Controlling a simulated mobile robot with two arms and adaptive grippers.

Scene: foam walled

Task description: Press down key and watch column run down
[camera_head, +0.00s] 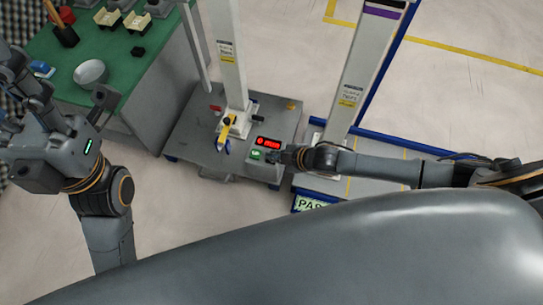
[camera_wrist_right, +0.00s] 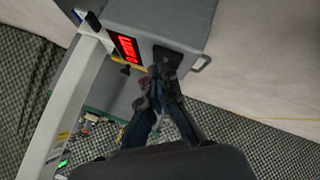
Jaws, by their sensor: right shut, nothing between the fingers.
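A control box with a lit red display (camera_head: 268,143) stands on a grey platform. A green-lit key (camera_head: 256,155) is just below the display in the head view. A pale column (camera_head: 228,60) rises from this platform. My right gripper (camera_head: 284,157) is shut and empty, its tips close to the right side of the key. In the right wrist view the red display (camera_wrist_right: 125,48) is at the upper left of my shut fingertips (camera_wrist_right: 160,78). The fingers hide part of the panel, and contact with a key cannot be told. My left gripper is at the left; its fingers are unclear.
A green-topped bench (camera_head: 115,62) with a grey bowl (camera_head: 91,72) and small items is at the upper left. A second pale column (camera_head: 350,85) and blue-edged platform stand to the right.

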